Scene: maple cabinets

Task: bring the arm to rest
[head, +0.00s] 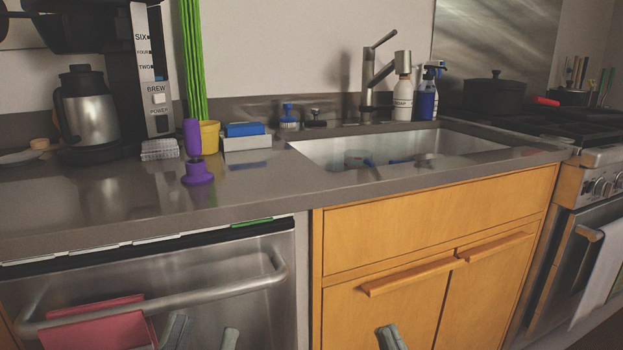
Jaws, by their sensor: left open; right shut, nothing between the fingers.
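My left gripper (203,336) is at the bottom edge of the head view, in front of the dishwasher. Its two fingertips stand apart with nothing between them. My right gripper (391,338) shows at the bottom edge, in front of the lower cabinet door. Its fingertips are together and hold nothing. Both grippers are below the counter top. The rest of both arms is out of view.
The dishwasher (240,262) has a bar handle with a red cloth (97,325). Cabinet handles (412,275) project at the right. The counter (70,200) holds a coffee maker, a purple object (197,172) and a sink (400,150). A stove stands far right.

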